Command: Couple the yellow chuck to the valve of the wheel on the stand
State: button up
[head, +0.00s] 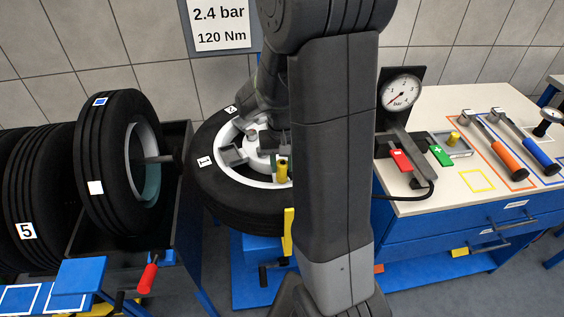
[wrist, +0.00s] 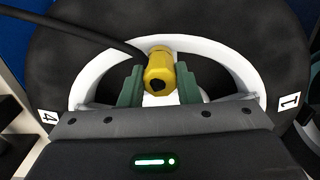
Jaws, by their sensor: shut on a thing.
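The wheel (head: 230,205) lies flat on a blue stand, with a black tyre, a white rim and number labels. It also fills the wrist view (wrist: 60,60), with labels 4 and 1. My gripper (wrist: 158,82) is shut on the yellow chuck (wrist: 159,68), its greenish fingers on either side of it. The chuck is over the white rim, and a yellow part of it shows at the rim's inner edge in the head view (head: 283,172). A black hose (wrist: 85,30) runs beside it at upper left. The valve is hidden, so I cannot tell whether the chuck touches it.
A bench (head: 460,193) at right carries a pressure gauge (head: 400,92), red and green items, a yellow piece (head: 454,138) and two tools. A tyre rack (head: 180,150) stands close at left. My arm hides the wheel's right part.

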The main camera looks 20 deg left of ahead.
aim_at(282, 163)
jog(key=o, duration=1.1)
jog(key=shift+f, duration=0.1)
jog(key=shift+c, duration=0.2)
notch_tip(282, 163, up, 14)
jog(key=shift+f, duration=0.15)
notch_tip(282, 163, down, 13)
jog(key=shift+f, duration=0.15)
jog(key=shift+r+p, duration=0.2)
jog(key=shift+p, duration=0.15)
jog(key=shift+r, duration=0.1)
